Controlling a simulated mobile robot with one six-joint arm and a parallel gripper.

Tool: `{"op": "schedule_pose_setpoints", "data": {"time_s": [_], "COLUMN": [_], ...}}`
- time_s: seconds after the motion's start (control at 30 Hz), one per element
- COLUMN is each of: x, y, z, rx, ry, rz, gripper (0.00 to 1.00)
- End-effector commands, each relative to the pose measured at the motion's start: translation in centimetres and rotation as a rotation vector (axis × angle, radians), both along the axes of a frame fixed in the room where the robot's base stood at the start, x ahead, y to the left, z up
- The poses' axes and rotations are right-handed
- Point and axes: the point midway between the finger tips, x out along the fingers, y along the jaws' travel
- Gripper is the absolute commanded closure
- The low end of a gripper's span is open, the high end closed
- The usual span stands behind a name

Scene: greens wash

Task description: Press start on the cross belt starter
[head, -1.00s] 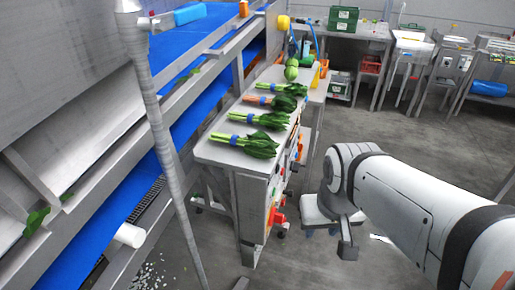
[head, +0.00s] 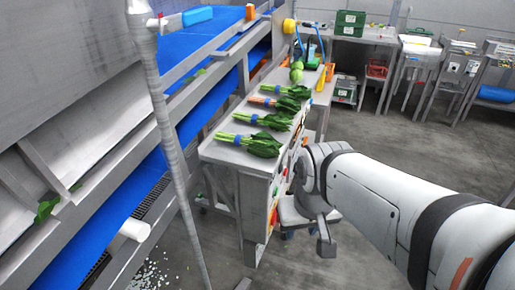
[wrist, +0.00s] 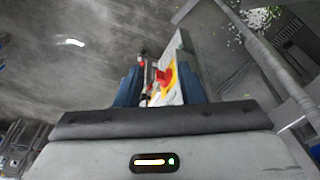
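A red part on a yellow backing (wrist: 168,76) shows in the wrist view, on a pale narrow panel (wrist: 182,60) between and beyond my fingertips. It may be the cross belt starter, but no label or start button can be made out. My gripper (wrist: 160,80) has its two dark blue fingers apart with nothing held between them. In the head view my arm reaches to the side of the bench (head: 228,150), where small coloured controls (head: 273,215) show on its side face. My arm hides part of that face, and the fingertips are not clear there.
Several bunches of leafy greens (head: 262,145) lie on the bench top. A blue conveyor belt (head: 185,125) and a grey post (head: 170,140) stand at left. Tables with a green crate (head: 349,22) line the back wall. The floor at right is open.

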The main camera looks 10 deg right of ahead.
Motion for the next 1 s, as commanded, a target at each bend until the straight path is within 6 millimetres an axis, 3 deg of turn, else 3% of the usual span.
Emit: {"op": "schedule_pose_setpoints", "data": {"time_s": [0.17, 0.57, 1.0], "x": [0.0, 0.0, 0.0], "y": [0.0, 0.0, 0.0], "z": [0.0, 0.0, 0.0], "rx": [0.0, 0.0, 0.0], "ry": [0.0, 0.0, 0.0], "rz": [0.0, 0.0, 0.0], "gripper": [0.66, 0.99, 1.0]}}
